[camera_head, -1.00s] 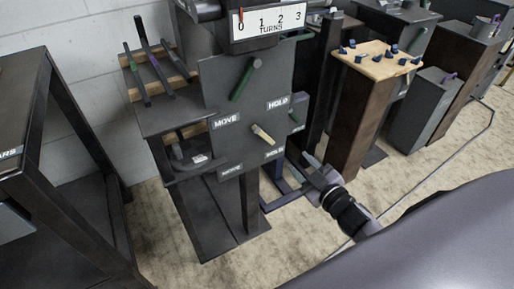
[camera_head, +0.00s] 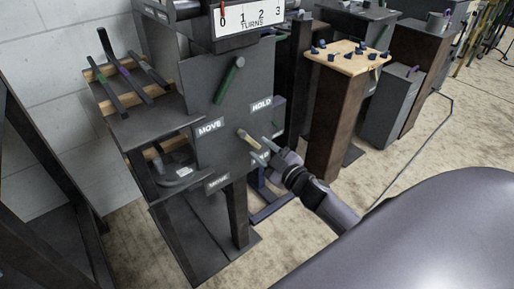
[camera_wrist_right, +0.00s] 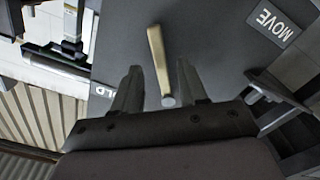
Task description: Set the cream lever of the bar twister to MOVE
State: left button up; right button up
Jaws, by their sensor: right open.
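The bar twister's dark panel (camera_head: 210,148) carries the cream lever (camera_head: 248,138), which slants down to the right in the head view. Below the lever are a MOVE label (camera_head: 217,182) at the left and a HOLD label (camera_head: 261,158) at the right, partly covered by my gripper. My right gripper (camera_head: 266,150) is open at the lever's lower right end. In the right wrist view the cream lever (camera_wrist_right: 157,55) shows between the two spread fingers, with a gap on each side. My left gripper is not in view.
A green lever (camera_head: 229,80) sits higher on the panel, between upper MOVE (camera_head: 209,127) and HOLD (camera_head: 262,105) labels. The turns scale (camera_head: 250,20) is above. A wooden-topped stand (camera_head: 345,58) with small blue pieces stands at the right. A rack of bars (camera_head: 125,75) is at the left.

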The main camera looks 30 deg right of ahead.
aim_at(250, 140)
jog(key=shift+w, duration=0.9)
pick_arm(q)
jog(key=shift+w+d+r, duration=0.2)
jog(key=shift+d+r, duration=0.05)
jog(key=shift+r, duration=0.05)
pick_arm(e)
jog(key=shift+w+a, duration=0.15)
jog(key=shift+w, duration=0.3)
grip_shut()
